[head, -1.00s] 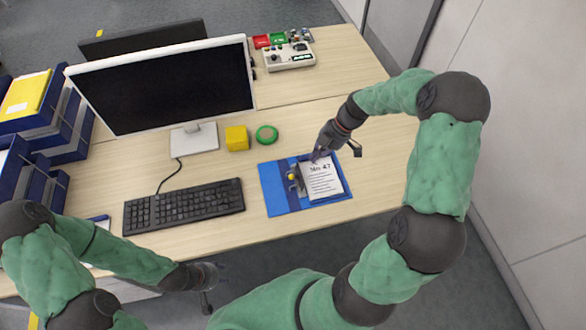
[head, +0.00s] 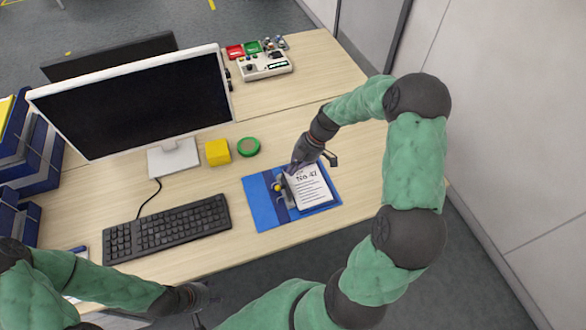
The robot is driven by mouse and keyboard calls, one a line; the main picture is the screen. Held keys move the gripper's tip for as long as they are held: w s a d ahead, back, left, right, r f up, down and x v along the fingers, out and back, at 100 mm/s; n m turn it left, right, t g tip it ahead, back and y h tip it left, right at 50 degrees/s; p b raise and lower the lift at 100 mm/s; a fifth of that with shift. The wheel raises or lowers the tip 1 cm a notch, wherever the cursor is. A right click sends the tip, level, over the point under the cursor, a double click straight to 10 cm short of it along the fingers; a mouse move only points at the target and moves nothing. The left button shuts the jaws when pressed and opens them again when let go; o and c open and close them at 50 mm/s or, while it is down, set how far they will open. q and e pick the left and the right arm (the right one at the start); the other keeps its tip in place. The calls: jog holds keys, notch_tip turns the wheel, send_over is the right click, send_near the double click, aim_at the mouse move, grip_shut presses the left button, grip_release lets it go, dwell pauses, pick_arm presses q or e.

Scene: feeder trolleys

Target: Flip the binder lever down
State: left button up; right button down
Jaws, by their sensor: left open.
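A blue binder (head: 259,208) lies open on the desk with a printed white sheet (head: 309,188) on its right side. The binder lever, with a yellow knob (head: 277,187), is at the metal mechanism left of the sheet. The lever's angle is hard to tell at this size. My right gripper (head: 292,170) is just above the sheet's upper left corner, close to the lever; contact and finger opening are unclear. My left gripper (head: 207,304) is open and empty at the desk's front edge, left of and well below the binder in the picture.
A keyboard (head: 168,230) lies left of the binder. A yellow cube (head: 218,152) and a green ring (head: 249,147) sit behind it, beside the monitor (head: 140,103). Blue folders (head: 40,150) stand at the far left. The desk right of the binder is clear.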

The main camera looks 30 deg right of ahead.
aim_at(280, 187)
jog(key=b+x, duration=0.1)
jog(key=x, duration=0.6)
jog(key=shift+a+f, duration=0.1)
jog(key=shift+f, duration=0.05)
